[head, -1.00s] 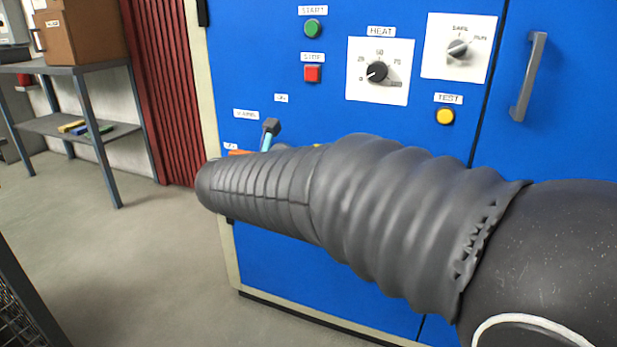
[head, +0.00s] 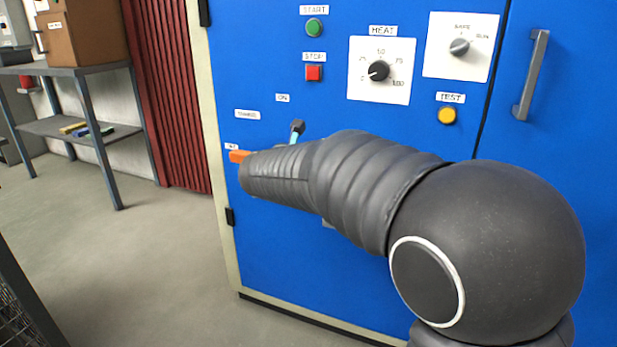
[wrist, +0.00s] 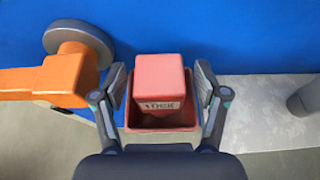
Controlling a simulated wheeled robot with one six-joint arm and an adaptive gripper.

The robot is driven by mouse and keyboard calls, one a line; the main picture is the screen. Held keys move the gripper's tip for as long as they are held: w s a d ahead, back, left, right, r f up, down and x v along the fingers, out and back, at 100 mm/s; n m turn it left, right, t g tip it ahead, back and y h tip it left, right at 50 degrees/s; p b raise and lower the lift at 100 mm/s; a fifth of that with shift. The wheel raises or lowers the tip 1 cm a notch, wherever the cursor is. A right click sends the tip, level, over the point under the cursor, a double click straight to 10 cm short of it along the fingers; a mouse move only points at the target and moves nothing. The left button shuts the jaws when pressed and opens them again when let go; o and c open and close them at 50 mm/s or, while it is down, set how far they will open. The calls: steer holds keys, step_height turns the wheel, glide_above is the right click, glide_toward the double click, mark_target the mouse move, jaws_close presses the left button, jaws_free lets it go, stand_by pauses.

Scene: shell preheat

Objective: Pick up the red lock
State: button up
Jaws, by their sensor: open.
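The red lock (wrist: 158,84) shows in the wrist view as a pinkish-red block with a label on its face. It sits in an open red holder (wrist: 160,124) in front of the blue cabinet. My gripper (wrist: 160,80) is open, with one finger on each side of the lock. The fingers look close to its sides; I cannot tell whether they touch. In the head view the lock and my gripper are hidden behind my arm.
An orange handle (wrist: 45,82) with a grey round part (wrist: 78,40) is left of my gripper. A grey rounded object (wrist: 304,97) is at right. The blue cabinet (head: 270,230) carries a dark-tipped lever (head: 297,129), a heat dial (head: 378,70) and buttons. Floor at left is clear.

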steer(key=c, duration=1.3)
